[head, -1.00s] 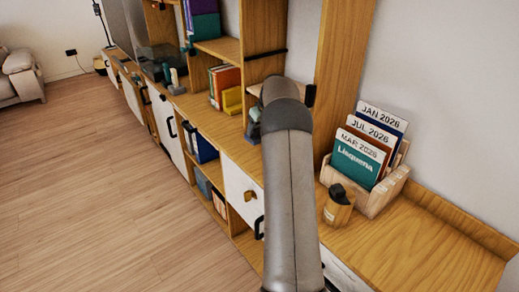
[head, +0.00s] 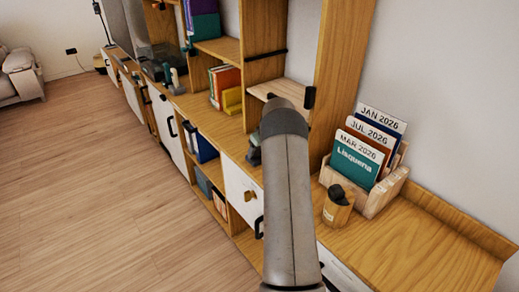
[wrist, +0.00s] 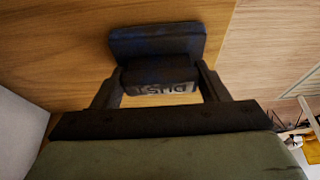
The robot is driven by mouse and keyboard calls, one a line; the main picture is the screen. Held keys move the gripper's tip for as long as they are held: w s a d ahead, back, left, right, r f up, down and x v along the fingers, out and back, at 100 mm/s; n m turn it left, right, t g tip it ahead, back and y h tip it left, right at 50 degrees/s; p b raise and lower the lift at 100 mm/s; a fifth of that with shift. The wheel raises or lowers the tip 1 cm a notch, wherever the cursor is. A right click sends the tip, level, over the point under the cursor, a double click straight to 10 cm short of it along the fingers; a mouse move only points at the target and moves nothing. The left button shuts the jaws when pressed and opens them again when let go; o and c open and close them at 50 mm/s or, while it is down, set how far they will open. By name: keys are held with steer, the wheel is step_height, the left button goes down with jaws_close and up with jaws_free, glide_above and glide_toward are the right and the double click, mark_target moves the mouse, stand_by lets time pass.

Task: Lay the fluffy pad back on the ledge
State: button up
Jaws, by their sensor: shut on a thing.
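The fluffy pad (wrist: 155,42) is a dark blue, blocky pad with a black back that carries a pale label with upside-down lettering. My gripper (wrist: 160,78) is shut on it, with one finger at each side of the black back. Wood grain fills the view behind the pad; I cannot tell whether they touch. In the head view my arm hides most of the gripper and pad. A light wooden ledge (head: 272,88) juts out beside the upright panel, just behind the end of my arm.
A wooden holder (head: 374,204) with several date cards stands on the right counter, with a small dark-topped container (head: 338,206) before it. Red and yellow books (head: 228,88) stand on the shelf to the left. The right counter's front part and the floor are clear.

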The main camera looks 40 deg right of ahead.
steer(key=o, duration=0.9)
steer(key=shift+f, duration=0.1)
steer(key=shift+o, duration=0.2)
steer(key=shift+r, duration=0.3)
steer(key=b+v, duration=0.2)
steer(key=v, duration=1)
steer(key=s+a+r+g, duration=0.1)
steer(key=s+a+r, duration=0.1)
steer(key=a, duration=0.7)
steer(key=s+a+r, duration=0.2)
steer(key=a, duration=0.6)
steer(key=s+a+r+g, duration=0.1)
steer(key=s+a, duration=0.7)
steer(key=a, duration=0.4)
steer(key=s+a+f, duration=0.1)
steer(key=s+a, duration=0.3)
steer(key=s, duration=0.3)
steer(key=s+a+f+g, duration=0.1)
steer(key=s+a+f, duration=0.1)
steer(key=s, duration=0.5)
steer(key=s+a+f+g, duration=0.1)
steer(key=s+a, duration=0.4)
steer(key=s, duration=0.3)
steer(key=shift+a+f, duration=0.2)
steer(key=shift+a, duration=0.15)
